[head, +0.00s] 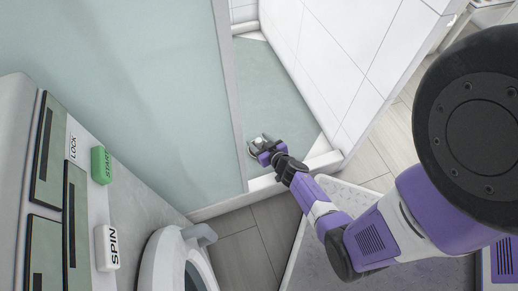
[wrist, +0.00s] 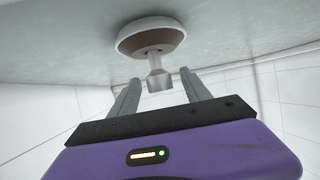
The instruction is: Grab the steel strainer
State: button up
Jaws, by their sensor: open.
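The steel strainer (wrist: 150,27) shows in the wrist view as a round, shallow cap with a pale rim, a brownish face and a short grey stem with a wider knob. It rests against the pale grey-green shower floor. My gripper (wrist: 160,77) is open, its two grey fingers on either side of the knob. A gap shows between the knob and each finger. In the head view my gripper (head: 259,150) is low over the shower floor, with a small bright part of the strainer (head: 258,140) at its tips; most of the strainer is hidden there.
The shower floor (head: 275,95) lies between a frosted glass panel (head: 130,90) and a white tiled wall (head: 350,50). A low white curb (head: 275,184) runs along its front, under my arm. A machine with buttons (head: 85,200) and a white toilet-like fixture (head: 165,262) stand at lower left.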

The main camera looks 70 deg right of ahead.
grip_shut()
jog(key=shift+r, duration=0.2)
dwell(0.3)
